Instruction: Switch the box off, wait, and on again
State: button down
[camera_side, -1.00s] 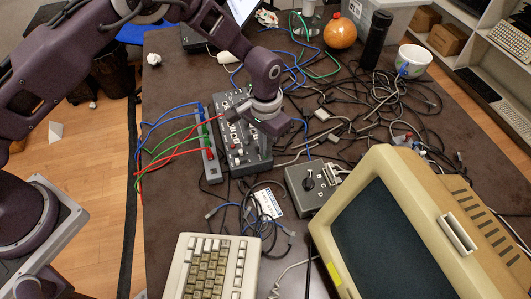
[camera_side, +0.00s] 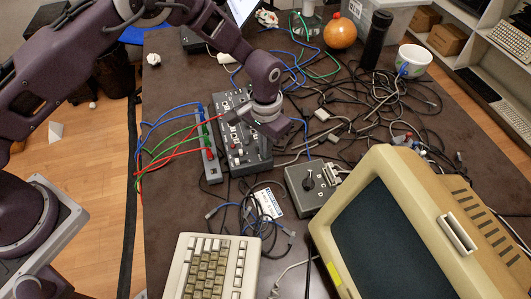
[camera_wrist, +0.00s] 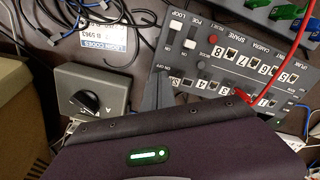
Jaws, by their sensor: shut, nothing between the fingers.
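The box (camera_side: 238,158) is a dark grey unit with white-labelled ports and switches, lying on the desk under my gripper (camera_side: 268,134). In the wrist view the box (camera_wrist: 215,58) shows numbered ports, a red button, and two small switches near the LOOP and POE labels. My gripper (camera_wrist: 157,92) is shut and empty, its fingertips at the box's edge beside the ON/OFF lettering. The fingers cover the area by that lettering, so I cannot see the power switch's position or whether they touch it. A red cable (camera_wrist: 292,48) runs to a port near the hand.
A grey strip (camera_side: 212,163) with blue, green and red cables stands left of the box. A small grey box with a knob (camera_side: 309,184) sits to the right. A cream monitor (camera_side: 400,220) and keyboard (camera_side: 212,268) are in front. Tangled cables cover the right side.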

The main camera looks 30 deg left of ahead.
jog(key=shift+f, duration=0.15)
jog(key=shift+r, duration=2.5)
notch_tip(320, 180, up, 11)
jog(key=t, duration=0.1)
send_over(252, 153)
jog(key=s+a+r+n+t, duration=0.1)
jog(key=s+a+r, duration=0.2)
jog(key=r, duration=0.3)
jog(key=s+a+r, duration=0.3)
jog(key=r, duration=0.3)
jog(key=s+a+r+t, duration=0.1)
jog(key=s+a, duration=0.1)
jog(key=s, duration=0.5)
jog(key=s+a+r+n+t, duration=0.1)
jog(key=s+a+r, duration=0.1)
jog(key=s, duration=0.5)
jog(key=s+a+r+n+t, duration=0.1)
jog(key=s+a, duration=0.3)
jog(key=s, duration=0.3)
jog(key=shift+s+r+t, duration=0.3)
jog(key=shift+r, duration=0.05)
dwell(0.6)
